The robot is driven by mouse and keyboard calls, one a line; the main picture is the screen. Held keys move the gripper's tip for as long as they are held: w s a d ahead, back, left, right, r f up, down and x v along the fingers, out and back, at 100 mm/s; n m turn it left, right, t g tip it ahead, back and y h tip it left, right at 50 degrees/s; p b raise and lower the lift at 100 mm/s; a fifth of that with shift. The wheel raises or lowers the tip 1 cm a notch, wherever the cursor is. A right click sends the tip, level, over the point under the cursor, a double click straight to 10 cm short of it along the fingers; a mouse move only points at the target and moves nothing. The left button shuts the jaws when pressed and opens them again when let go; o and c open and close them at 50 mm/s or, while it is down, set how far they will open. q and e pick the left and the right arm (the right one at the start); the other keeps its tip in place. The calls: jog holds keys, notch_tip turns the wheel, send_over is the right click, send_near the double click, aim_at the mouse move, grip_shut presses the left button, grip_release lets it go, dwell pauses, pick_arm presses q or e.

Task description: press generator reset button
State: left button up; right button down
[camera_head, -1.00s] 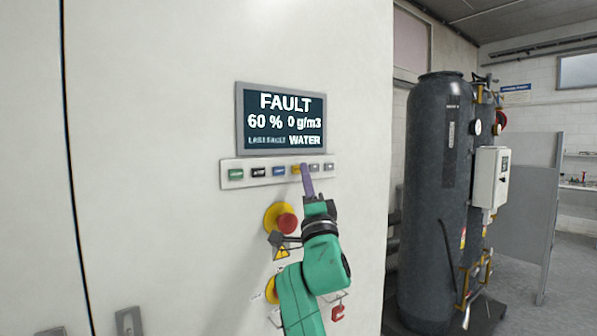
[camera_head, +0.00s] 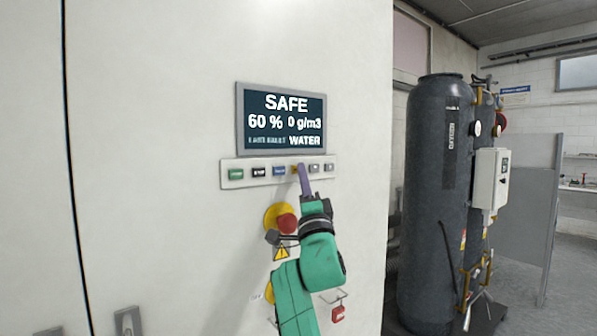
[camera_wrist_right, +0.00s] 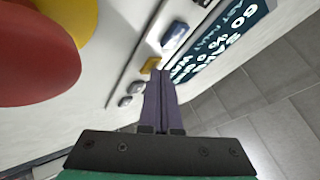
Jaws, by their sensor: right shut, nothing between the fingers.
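A row of small coloured buttons sits on the button strip (camera_head: 246,174) below the generator's display (camera_head: 283,118), which reads SAFE, 60 %, 0 g/m3 and WATER. The yellow button (camera_head: 295,169) is partly hidden by my right gripper (camera_head: 301,168). Its label is too small to read. My right gripper is shut and empty, with its purple fingertips at the yellow button. In the right wrist view the fingertips (camera_wrist_right: 160,76) lie just by the yellow button (camera_wrist_right: 150,65); I cannot tell whether they touch. My left gripper is not in view.
A red emergency knob (camera_head: 287,224) on a yellow base is just below the strip, close to my right wrist. A warning triangle (camera_head: 281,254) and a red padlock-like tag (camera_head: 338,313) are lower. A tall dark tank (camera_head: 430,200) stands to the right.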

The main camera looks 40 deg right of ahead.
dwell(0.4)
jog(key=shift+s, duration=0.75)
jog(key=s+p, duration=0.1)
jog(key=s, duration=0.4)
jog(key=shift+a, duration=0.1)
